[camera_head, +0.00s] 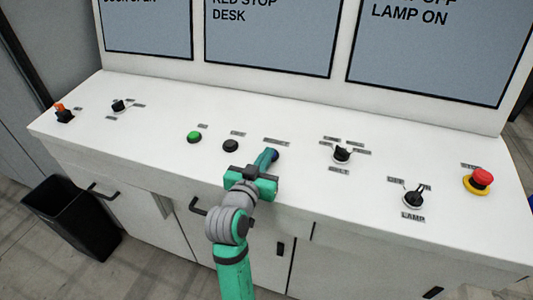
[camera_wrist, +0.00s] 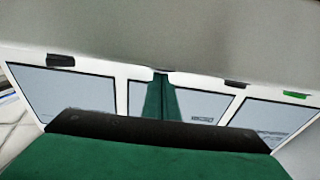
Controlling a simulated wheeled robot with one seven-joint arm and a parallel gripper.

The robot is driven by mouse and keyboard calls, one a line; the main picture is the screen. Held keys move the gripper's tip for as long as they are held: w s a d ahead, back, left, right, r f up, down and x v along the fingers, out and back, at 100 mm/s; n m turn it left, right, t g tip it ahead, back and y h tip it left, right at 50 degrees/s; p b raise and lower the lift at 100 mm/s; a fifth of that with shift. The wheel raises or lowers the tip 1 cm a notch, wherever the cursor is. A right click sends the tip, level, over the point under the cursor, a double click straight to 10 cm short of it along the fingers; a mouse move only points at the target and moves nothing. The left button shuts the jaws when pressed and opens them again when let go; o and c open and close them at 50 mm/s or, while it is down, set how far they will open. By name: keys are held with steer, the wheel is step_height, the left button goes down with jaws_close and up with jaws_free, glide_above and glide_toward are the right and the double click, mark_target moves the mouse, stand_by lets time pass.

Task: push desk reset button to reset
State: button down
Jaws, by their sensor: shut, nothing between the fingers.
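The white desk (camera_head: 375,125) carries a row of controls. A dark blue button (camera_head: 275,154) sits below a small label near the middle; its label is too small to read, so I cannot confirm that it is the reset button. My gripper (camera_head: 268,157) is shut and empty, with its teal fingertips at the blue button and partly covering it. I cannot tell whether they touch or press it. In the wrist view the closed green fingers (camera_wrist: 160,95) point toward the pale desk surface, and the blue button cannot be made out.
Left of my gripper are a black button (camera_head: 230,146) and a green button (camera_head: 194,137). Right are a black switch (camera_head: 342,154), a lamp switch (camera_head: 413,199) and a red stop button (camera_head: 480,180). Screens (camera_head: 268,40) stand behind. A black bin (camera_head: 75,215) is at left.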

steer(key=shift+f, duration=0.85)
steer(key=r, duration=0.3)
steer(key=s+r, duration=0.1)
steer(key=r, duration=0.1)
steer(key=shift+s+a+r, duration=0.1)
steer(key=shift+a+r, duration=0.1)
steer(key=shift+a, duration=0.05)
steer(key=v, duration=0.9)
steer(key=shift+s+r, duration=0.2)
steer(key=shift+s, duration=0.05)
